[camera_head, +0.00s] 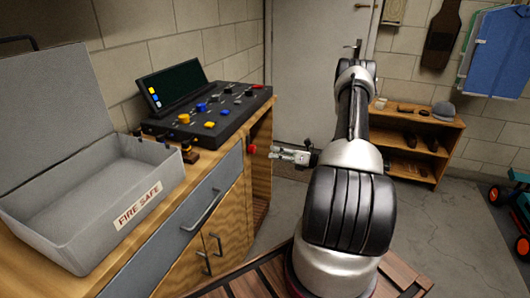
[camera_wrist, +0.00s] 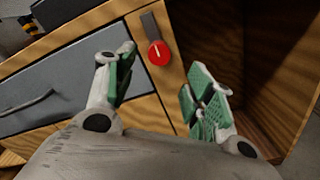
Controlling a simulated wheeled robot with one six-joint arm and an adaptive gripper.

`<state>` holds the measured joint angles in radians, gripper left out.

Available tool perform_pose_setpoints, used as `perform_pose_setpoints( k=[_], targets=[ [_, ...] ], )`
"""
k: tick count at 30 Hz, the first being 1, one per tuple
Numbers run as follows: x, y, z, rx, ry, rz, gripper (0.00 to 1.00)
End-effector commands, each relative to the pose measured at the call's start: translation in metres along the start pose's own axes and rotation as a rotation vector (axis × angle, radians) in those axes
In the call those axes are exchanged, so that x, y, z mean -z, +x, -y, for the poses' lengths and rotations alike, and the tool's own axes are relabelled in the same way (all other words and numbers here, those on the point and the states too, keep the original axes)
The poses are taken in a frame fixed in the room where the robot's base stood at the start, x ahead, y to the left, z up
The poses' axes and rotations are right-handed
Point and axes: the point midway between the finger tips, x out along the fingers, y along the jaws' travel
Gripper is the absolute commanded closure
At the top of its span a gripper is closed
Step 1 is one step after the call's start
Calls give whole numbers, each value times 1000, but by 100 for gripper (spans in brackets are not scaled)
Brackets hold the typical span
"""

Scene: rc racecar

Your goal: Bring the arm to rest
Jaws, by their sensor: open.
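My gripper (camera_head: 290,154) is beside the right end of the wooden cabinet (camera_head: 234,215) in the head view, at the end of my raised and bent arm. In the wrist view my gripper (camera_wrist: 163,83) is open, with its two green-padded fingers apart and nothing between them. A red round knob (camera_wrist: 158,53) on the cabinet's edge shows beyond and between the fingers. The same knob (camera_head: 252,149) is just left of my gripper in the head view. I cannot tell the exact gap between fingertips and knob.
An open grey fire-safe box (camera_head: 85,243) and a black control panel (camera_head: 219,113) sit on the cabinet top. The cabinet has an open bay (camera_wrist: 254,57) on its right. A door (camera_head: 318,75) and a low shelf (camera_head: 446,138) stand behind.

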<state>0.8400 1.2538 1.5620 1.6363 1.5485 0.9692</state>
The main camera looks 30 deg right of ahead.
Motion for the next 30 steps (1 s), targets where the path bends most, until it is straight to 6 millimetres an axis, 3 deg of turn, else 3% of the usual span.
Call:
perform_pose_setpoints(
  k=[7,26,28,30],
  targets=[
    [0,-24,0,1,0,0,46],
    [1,-24,2,6,-48,-5,46],
    [12,-26,3,10,-121,-51,46],
    [37,-33,-5,-11,-176,-129,46]
  ],
)
